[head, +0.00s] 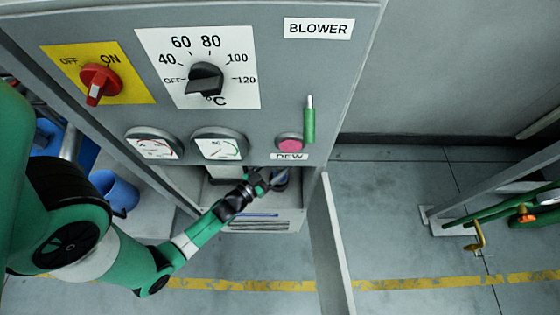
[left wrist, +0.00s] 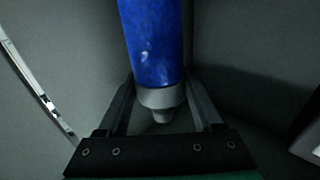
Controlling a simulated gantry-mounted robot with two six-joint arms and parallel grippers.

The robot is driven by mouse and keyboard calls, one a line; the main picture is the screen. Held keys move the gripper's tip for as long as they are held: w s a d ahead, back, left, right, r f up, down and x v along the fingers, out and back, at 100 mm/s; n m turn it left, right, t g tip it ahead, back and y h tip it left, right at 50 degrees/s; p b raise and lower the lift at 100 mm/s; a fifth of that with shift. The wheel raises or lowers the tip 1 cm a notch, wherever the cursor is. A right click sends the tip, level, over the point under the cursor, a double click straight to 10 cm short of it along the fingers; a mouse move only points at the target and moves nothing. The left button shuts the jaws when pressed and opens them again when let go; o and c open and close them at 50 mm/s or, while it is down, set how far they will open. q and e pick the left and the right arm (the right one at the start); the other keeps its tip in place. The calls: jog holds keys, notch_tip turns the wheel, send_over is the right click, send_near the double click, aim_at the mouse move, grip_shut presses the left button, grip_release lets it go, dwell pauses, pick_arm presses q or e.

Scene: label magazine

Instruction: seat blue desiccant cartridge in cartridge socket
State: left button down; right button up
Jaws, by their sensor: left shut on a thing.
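The blue desiccant cartridge (left wrist: 152,40) stands out in the left wrist view, with a grey collar and a short nozzle at its lower end. My left gripper (left wrist: 160,112) is shut on it, one finger on each side of the collar end. In the head view my left gripper (head: 268,181) reaches into the recess under the panel, and only a small part of the cartridge (head: 281,177) shows there. The cartridge socket cannot be made out in either view. I cannot tell whether the cartridge touches it. My right gripper is not in view.
The grey panel (head: 262,95) with dials, a pink DEW button (head: 290,142) and a green handle (head: 309,122) overhangs the recess. A door panel (head: 330,245) stands open right of it. A vented box (head: 262,222) sits below.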

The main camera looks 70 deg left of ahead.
pick_arm(q)
jog(key=shift+s+f+b, duration=0.15)
jog(key=shift+f+b, duration=0.35)
jog(key=shift+f, duration=0.4)
jog(key=shift+s+f+b, duration=0.15)
jog(key=shift+f+b, duration=0.3)
jog(key=shift+f, duration=0.4)
notch_tip(320, 180, up, 4)
jog(key=p, duration=0.4)
jog(key=shift+s+d+r, duration=0.1)
jog(key=shift+d+r, duration=0.05)
jog(key=shift+r, duration=0.2)
jog(key=shift+w, duration=0.2)
